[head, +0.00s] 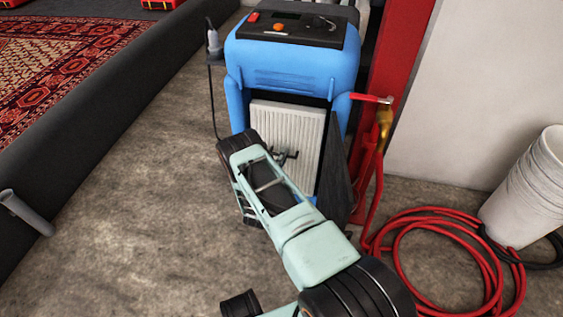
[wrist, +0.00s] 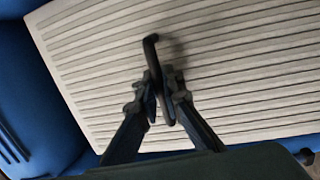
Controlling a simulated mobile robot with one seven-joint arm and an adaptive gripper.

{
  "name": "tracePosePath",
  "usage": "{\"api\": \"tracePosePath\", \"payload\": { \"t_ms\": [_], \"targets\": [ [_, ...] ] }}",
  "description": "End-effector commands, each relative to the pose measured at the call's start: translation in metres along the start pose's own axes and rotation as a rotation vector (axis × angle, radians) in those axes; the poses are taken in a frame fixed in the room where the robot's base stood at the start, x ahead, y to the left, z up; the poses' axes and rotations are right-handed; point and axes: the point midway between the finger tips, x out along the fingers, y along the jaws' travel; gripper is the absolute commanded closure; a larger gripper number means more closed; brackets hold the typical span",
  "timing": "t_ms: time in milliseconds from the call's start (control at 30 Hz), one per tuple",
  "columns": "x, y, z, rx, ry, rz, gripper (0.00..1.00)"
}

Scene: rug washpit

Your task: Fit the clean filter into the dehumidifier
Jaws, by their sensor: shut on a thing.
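The blue dehumidifier (head: 293,65) stands upright on the floor. A pale ribbed filter (head: 305,125) sits at the opening in its front, framed by the blue body; I cannot tell if it is fully seated. The filter fills most of the wrist view (wrist: 230,60), tilted there, with the blue body (wrist: 25,80) at its left. My gripper (head: 280,157) is at the filter's face. In the wrist view its fingers (wrist: 163,95) are shut on the filter's dark handle (wrist: 151,50). My arm hides the filter's lower left part in the head view.
A dark panel (head: 342,172) stands at the dehumidifier's lower right. A red hose (head: 410,232) lies coiled on the floor beside white buckets (head: 532,190). A dark ledge (head: 110,115) borders the patterned rug (head: 65,62) at left. The floor between is clear.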

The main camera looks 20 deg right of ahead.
Motion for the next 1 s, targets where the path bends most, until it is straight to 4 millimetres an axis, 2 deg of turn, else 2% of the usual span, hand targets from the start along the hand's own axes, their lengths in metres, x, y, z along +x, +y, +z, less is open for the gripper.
{"api": "tracePosePath", "payload": {
  "t_ms": [300,500,1000],
  "targets": [
    [0.032,0.001,-0.003,0.001,-0.001,0.005,1.00],
    [0.044,0.000,-0.004,0.001,-0.001,0.004,1.00],
    [0.049,0.000,-0.005,0.001,0.001,0.004,1.00]
  ]
}}
